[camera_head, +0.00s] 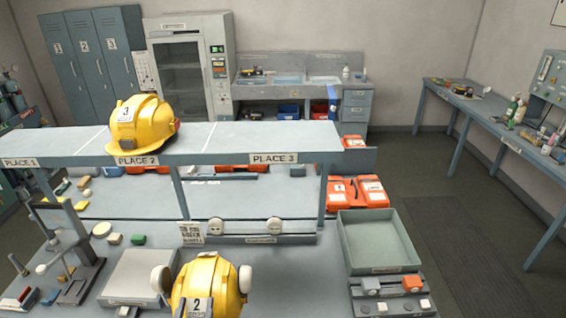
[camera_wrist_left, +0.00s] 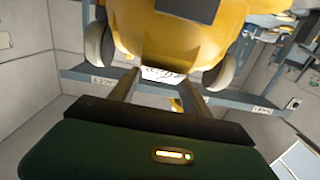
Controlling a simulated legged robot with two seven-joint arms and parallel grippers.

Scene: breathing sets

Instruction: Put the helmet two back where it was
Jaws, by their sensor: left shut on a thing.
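Helmet two (camera_head: 207,280), yellow with a "2" label and pale ear cups, is at the bottom of the head view, in front of the shelf. In the left wrist view the yellow helmet (camera_wrist_left: 180,40) fills the top. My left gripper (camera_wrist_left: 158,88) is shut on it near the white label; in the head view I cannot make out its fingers. Helmet three (camera_head: 140,124), yellow, sits on the raised shelf (camera_head: 265,139) above the PLACE 2 label (camera_head: 137,160). The shelf is bare above PLACE 1 (camera_head: 19,162) and PLACE 3 (camera_head: 273,158). My right gripper is not in view.
A grey-green tray (camera_head: 378,241) stands on the bench at right, with a switch panel (camera_head: 390,296) before it. A grey flat box (camera_head: 140,277) and a metal stand (camera_head: 78,270) are at left. Orange cases (camera_head: 357,193) lie behind the tray.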

